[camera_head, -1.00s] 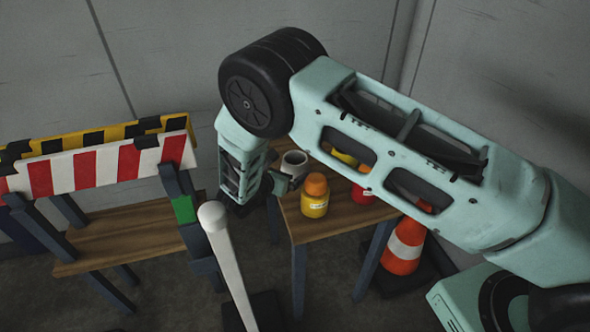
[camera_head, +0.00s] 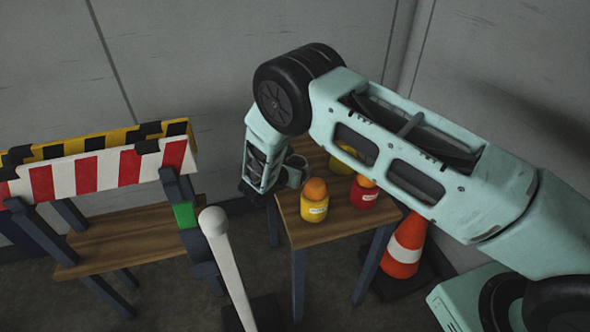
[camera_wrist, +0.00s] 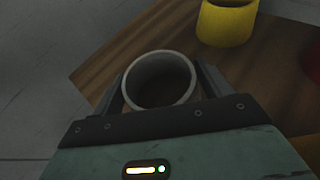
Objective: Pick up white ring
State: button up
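The white ring (camera_wrist: 162,106) is a thick pale ring, seen from above in the wrist view with its dark hollow facing me. It shows in the head view, partly hidden by my gripper, on the left part of the wooden table (camera_head: 325,232). My gripper (camera_wrist: 160,88) has one finger on each side of the ring. The fingers look open around it, with narrow gaps at best; contact is not clear. The lower part of the ring is hidden by my gripper body.
On the table stand a yellow jar with an orange lid (camera_head: 314,203), a red jar (camera_head: 363,193) and another yellow jar (camera_head: 340,163). An orange cone (camera_head: 403,250) stands right of the table. A striped barrier (camera_head: 100,172) and a white post (camera_head: 228,262) stand left.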

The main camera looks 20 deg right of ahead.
jog(key=shift+c, duration=0.2)
notch_tip(320, 180, up, 10)
dwell(0.5)
